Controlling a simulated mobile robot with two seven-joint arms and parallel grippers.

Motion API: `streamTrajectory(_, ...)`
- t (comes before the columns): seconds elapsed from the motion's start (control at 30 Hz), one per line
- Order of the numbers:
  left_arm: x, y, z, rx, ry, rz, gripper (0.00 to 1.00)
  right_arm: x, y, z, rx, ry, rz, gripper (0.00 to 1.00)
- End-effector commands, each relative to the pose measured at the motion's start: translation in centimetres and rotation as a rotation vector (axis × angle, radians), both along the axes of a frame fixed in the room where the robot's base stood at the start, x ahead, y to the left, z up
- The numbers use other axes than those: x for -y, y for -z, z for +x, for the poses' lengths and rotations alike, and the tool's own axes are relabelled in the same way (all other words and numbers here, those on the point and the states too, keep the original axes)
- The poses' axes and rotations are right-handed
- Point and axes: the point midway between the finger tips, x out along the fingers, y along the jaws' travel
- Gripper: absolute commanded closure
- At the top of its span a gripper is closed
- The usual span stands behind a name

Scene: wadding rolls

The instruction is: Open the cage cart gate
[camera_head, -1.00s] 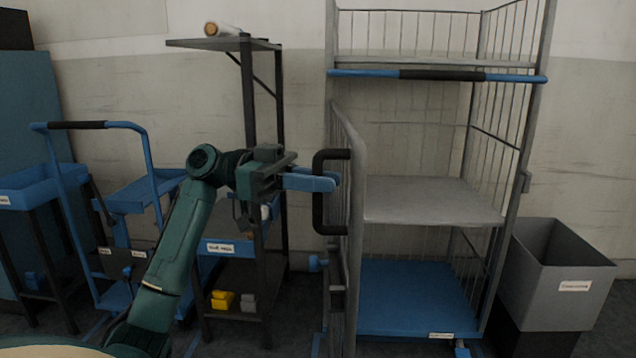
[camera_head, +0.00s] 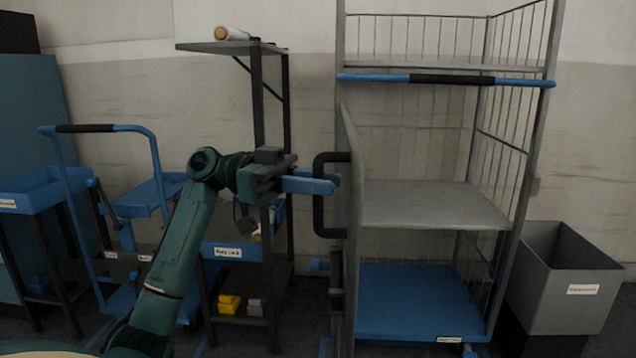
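The cage cart (camera_head: 435,205) stands right of centre, with a grey middle shelf and a blue bottom deck. Its grey gate (camera_head: 354,215) stands swung out on the cart's left side, seen almost edge-on, so the front opening is clear below the top bar. A black U-shaped handle (camera_head: 318,215) sticks out to the left from the gate. My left gripper (camera_head: 317,182), with blue fingers, is at the handle's upright bar and appears shut on it; the fingers hide that part of the bar. My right gripper is not in view.
A dark rack (camera_head: 215,47) with a roll (camera_head: 231,33) on top stands behind my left arm. A blue trolley (camera_head: 150,200) is at the left. A grey bin (camera_head: 560,285) stands close to the cart's right side.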

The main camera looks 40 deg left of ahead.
Motion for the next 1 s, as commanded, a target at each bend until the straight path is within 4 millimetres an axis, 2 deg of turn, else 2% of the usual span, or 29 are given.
streamTrajectory(0.13,0.0,0.0,0.0,0.000,0.001,0.001,0.68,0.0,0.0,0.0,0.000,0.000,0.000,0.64)
streamTrajectory(0.37,-0.1,0.1,0.0,-0.002,0.001,0.002,0.68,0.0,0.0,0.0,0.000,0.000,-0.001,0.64)
streamTrajectory(0.47,-0.7,0.1,-0.2,-0.002,0.000,0.002,0.68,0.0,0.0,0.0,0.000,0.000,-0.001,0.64)
streamTrajectory(0.57,-2.2,0.1,-0.6,-0.003,-0.001,0.000,0.68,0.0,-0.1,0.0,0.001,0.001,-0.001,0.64)
streamTrajectory(0.8,-7.4,0.0,-2.1,-0.003,-0.002,-0.001,0.68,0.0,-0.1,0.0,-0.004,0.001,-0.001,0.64)
streamTrajectory(1.0,-10.9,0.0,-3.2,-0.001,-0.001,0.001,0.68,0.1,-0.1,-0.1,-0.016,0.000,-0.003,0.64)
